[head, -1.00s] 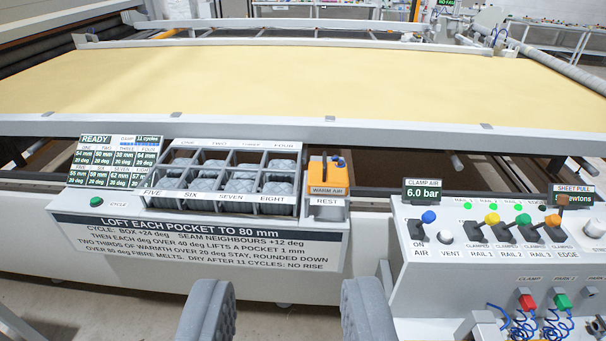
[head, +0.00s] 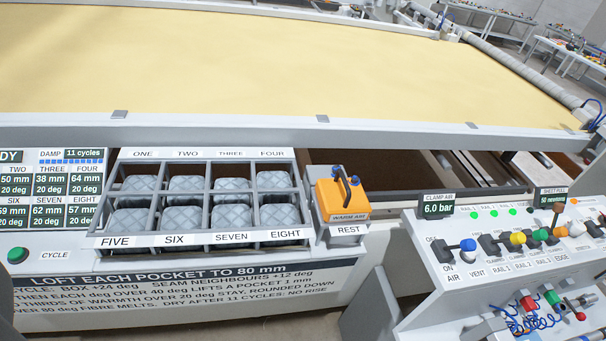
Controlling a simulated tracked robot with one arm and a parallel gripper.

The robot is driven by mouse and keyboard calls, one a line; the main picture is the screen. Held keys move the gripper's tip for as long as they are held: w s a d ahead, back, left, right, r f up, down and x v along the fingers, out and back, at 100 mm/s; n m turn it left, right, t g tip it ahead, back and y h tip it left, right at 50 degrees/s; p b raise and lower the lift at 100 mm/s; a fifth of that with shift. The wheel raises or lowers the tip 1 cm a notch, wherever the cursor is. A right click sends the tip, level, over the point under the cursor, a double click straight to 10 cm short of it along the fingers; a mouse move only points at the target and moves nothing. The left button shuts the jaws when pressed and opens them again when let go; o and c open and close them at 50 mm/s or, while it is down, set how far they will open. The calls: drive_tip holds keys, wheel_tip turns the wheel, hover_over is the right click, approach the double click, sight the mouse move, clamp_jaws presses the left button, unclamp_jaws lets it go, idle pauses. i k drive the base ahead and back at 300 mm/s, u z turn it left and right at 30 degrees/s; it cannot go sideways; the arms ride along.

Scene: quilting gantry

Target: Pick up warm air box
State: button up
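The warm air box (head: 341,200) is an orange block with a dark handle and blue knobs on top and a WARM AIR label on its front. It sits upright on the grey REST stand (head: 347,231), right of the pocket frame. Of my gripper, only dark grey slivers show, at the lower left and lower right edges of the head view. These look like its fingers spread wide, with nothing between them. The fingertips are cut off, and nothing touches the box.
The pocket frame (head: 203,205) with several grey quilted pockets stands left of the box. A display panel (head: 52,190) and green CYCLE button (head: 18,255) are further left. The clamp console (head: 480,290) with levers stands close on the right. The yellow sheet (head: 250,65) lies behind.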

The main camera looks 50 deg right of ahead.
sight(338, 199)
drive_tip(key=z, duration=0.35)
drive_tip(key=i, duration=1)
drive_tip(key=z, duration=0.75)
